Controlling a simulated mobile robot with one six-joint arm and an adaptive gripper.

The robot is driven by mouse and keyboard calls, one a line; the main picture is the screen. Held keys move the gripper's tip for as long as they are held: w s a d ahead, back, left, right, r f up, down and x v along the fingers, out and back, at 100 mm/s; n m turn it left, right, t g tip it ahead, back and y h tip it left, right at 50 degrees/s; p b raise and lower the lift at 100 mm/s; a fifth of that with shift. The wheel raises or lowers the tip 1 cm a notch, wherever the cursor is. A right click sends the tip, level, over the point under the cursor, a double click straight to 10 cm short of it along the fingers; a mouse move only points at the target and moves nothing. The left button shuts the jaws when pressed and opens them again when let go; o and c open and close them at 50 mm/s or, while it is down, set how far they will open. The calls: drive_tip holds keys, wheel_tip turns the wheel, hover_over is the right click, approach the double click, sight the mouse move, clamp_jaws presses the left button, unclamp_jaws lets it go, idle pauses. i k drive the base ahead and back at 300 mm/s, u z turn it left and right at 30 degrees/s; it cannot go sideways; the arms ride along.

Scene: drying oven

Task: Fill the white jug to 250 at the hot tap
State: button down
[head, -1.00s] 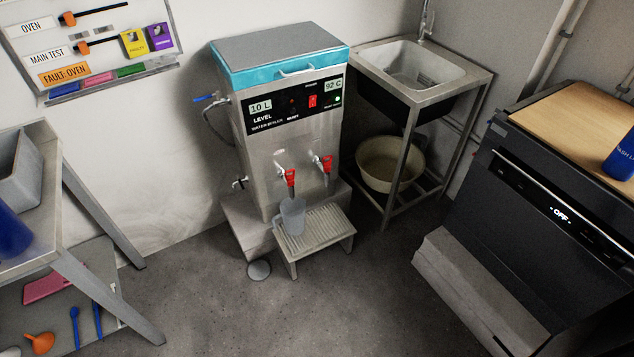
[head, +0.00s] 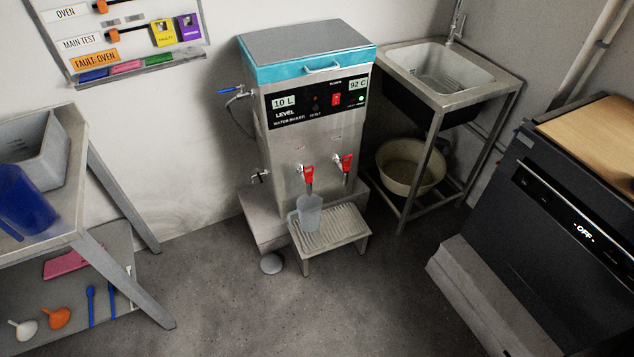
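The white jug (head: 309,212) looks pale and translucent. It stands upright on the ribbed drip stand (head: 345,233) in front of the water boiler (head: 290,155), below the left red-handled tap (head: 308,174). A second red-handled tap (head: 346,163) is to its right. The boiler panel reads 10 L and 92 C, with a red switch and a small green light. The jug's marks and water level are too small to read, and I cannot tell whether water is running. My gripper is not in view.
A steel sink (head: 448,68) stands right of the boiler, with a cream basin (head: 410,168) on its lower shelf. A dark appliance reading OFF (head: 580,220) is at the right. A bench with a blue jug (head: 25,200) is at the left.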

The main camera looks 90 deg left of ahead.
sight(308, 176)
drive_tip(key=z, duration=0.05)
drive_tip(key=k, duration=1.75)
drive_tip(key=u, duration=3.95)
drive_tip(key=i, duration=0.15)
drive_tip(key=z, duration=1.5)
